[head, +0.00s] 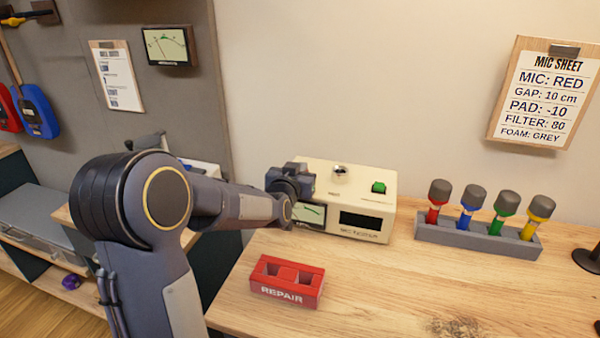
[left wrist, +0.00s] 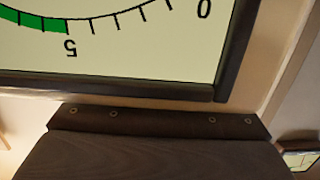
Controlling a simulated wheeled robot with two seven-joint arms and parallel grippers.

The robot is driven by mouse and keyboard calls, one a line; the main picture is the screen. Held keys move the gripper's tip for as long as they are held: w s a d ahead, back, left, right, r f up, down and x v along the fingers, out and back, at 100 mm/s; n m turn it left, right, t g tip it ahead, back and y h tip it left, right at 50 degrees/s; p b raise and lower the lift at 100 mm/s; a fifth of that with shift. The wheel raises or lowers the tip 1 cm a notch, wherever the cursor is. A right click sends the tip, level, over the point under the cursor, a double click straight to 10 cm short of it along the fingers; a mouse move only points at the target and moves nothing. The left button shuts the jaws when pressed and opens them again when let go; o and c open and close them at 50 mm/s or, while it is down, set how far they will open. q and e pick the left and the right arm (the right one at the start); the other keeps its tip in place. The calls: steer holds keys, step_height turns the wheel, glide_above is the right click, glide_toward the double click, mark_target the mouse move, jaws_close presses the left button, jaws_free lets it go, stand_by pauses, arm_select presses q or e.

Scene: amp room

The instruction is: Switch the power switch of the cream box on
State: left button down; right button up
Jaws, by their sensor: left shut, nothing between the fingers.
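The cream box (head: 374,208) stands on the wooden bench against the wall. Its top carries a green switch (head: 378,187) towards the right and a small metal knob or toggle (head: 340,170) further left. I cannot tell from the picture which one is the power switch or how it is set. A meter (head: 312,213) and a dark window are on its front. My left gripper (head: 304,180) is shut and empty at the box's left end, hiding that part; contact cannot be told. A meter face (left wrist: 120,40) fills the top of the left wrist view, upside down.
A red REPAIR block (head: 287,281) sits on the bench (head: 400,290) in front of the box. A grey rack (head: 478,237) with several coloured, grey-topped pieces stands to the right. A MIC SHEET clipboard (head: 541,95) hangs above. The bench's front middle is clear.

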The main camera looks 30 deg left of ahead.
arm_select(q)
steer(key=r, duration=0.1)
steer(key=r+p, duration=0.2)
steer(key=r, duration=0.1)
steer(key=shift+w+a, duration=0.2)
steer(key=shift+w, duration=0.05)
steer(key=r+v, duration=0.2)
steer(key=v, duration=0.7)
steer(key=shift+s+d+p, duration=0.2)
steer(key=shift+d+p, duration=0.05)
steer(key=shift+p, duration=0.2)
steer(key=shift+r, duration=0.1)
steer(key=s+d+f+g+h, duration=0.2)
steer(key=s+d, duration=0.3)
steer(key=s, duration=0.4)
steer(key=s+d+f+g+h, duration=0.3)
steer(key=s+d+f+g, duration=0.2)
steer(key=s, duration=0.4)
steer(key=s+d+f+g+h, duration=0.2)
steer(key=s+d+f+g, duration=0.1)
steer(key=s, duration=0.7)
steer(key=shift+d+f+m, duration=0.4)
steer(key=shift+d+f, duration=0.35)
steer(key=shift+d, duration=0.2)
